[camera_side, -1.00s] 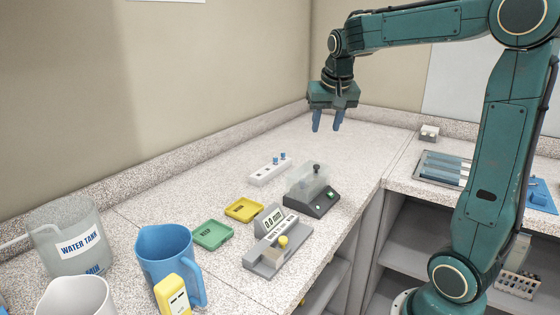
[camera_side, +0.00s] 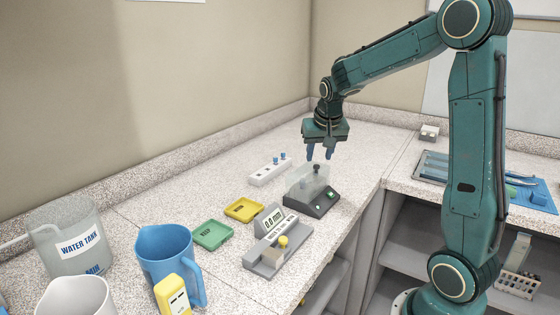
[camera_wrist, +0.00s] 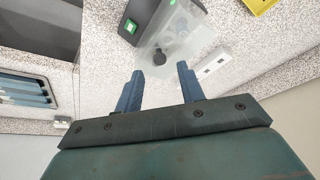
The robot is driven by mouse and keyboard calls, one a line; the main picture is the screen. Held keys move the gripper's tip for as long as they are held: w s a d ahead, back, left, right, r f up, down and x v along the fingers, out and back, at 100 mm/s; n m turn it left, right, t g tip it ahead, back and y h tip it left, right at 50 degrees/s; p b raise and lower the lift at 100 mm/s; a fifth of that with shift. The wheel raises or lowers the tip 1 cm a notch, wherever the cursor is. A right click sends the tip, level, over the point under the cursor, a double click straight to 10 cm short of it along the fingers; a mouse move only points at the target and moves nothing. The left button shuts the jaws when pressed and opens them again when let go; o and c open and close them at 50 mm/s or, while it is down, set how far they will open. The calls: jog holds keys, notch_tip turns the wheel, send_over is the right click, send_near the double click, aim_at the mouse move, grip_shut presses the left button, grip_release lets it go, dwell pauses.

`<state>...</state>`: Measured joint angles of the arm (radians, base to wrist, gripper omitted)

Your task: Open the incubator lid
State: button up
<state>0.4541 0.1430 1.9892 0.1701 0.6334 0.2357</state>
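The incubator (camera_side: 313,192) is a small dark-based box with a green-lit front on the counter. Its clear lid (camera_side: 306,181) is down on the base, with a dark knob (camera_side: 316,168) on top. The lid (camera_wrist: 176,38) and its knob (camera_wrist: 159,56) also show in the wrist view. My gripper (camera_side: 320,153) points down just above the knob, open and empty, not touching it in the side view. In the wrist view the gripper's blue fingers (camera_wrist: 160,84) are spread apart, with the knob a little beyond their tips.
A white rack (camera_side: 265,174) with blue-capped tubes stands behind the incubator. A scale-like device with a display (camera_side: 272,220), a yellow tray (camera_side: 243,209) and a green tray (camera_side: 212,235) lie to the left. The counter's front edge is close on the right.

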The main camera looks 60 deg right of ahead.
aim_at(317, 167)
jog(key=shift+x, duration=1.6)
grip_shut()
